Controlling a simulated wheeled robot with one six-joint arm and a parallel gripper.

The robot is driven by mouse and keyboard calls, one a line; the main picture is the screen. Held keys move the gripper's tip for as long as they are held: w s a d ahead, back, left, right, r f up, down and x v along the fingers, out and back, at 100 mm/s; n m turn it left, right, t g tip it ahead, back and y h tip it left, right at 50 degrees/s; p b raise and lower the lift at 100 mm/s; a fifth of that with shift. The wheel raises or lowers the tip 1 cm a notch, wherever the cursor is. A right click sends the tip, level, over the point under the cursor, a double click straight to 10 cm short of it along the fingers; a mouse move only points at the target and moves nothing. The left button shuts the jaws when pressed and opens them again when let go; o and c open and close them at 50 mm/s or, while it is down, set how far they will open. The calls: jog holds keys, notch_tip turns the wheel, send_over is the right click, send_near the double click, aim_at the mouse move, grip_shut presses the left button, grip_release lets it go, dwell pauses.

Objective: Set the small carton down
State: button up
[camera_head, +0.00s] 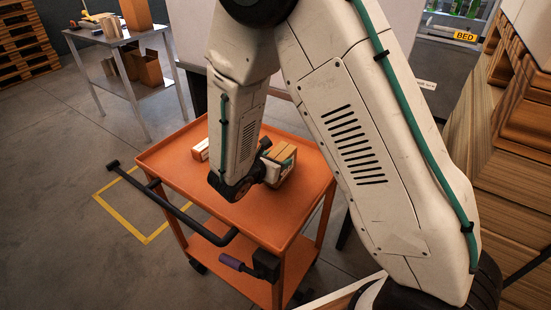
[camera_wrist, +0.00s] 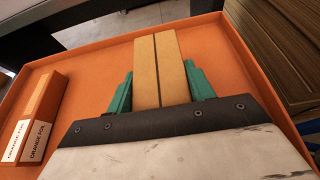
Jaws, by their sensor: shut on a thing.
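The small carton (camera_wrist: 147,75) is tan cardboard with a dark seam down its middle. In the wrist view it stands out from between the two green fingers of my gripper (camera_wrist: 160,88), which is shut on it. In the head view the carton (camera_head: 284,150) is at the right part of the orange cart's top tray (camera_head: 225,138), and my gripper (camera_head: 276,165) partly hides it. The carton is over the tray; I cannot tell whether its underside touches the surface.
An orange box with white "ORANGE FOIL" labels (camera_wrist: 42,108) lies on the tray to the left; it also shows in the head view (camera_head: 201,149). The tray has a raised rim and bare room around the carton. A black handle (camera_head: 180,208) runs along the cart's near left side.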

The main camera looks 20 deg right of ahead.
jog(key=shift+w+d+f, duration=0.1)
jog(key=shift+d+f, duration=0.3)
jog(key=shift+f, duration=0.05)
jog(key=o, duration=1.1)
jog(key=shift+f, duration=0.15)
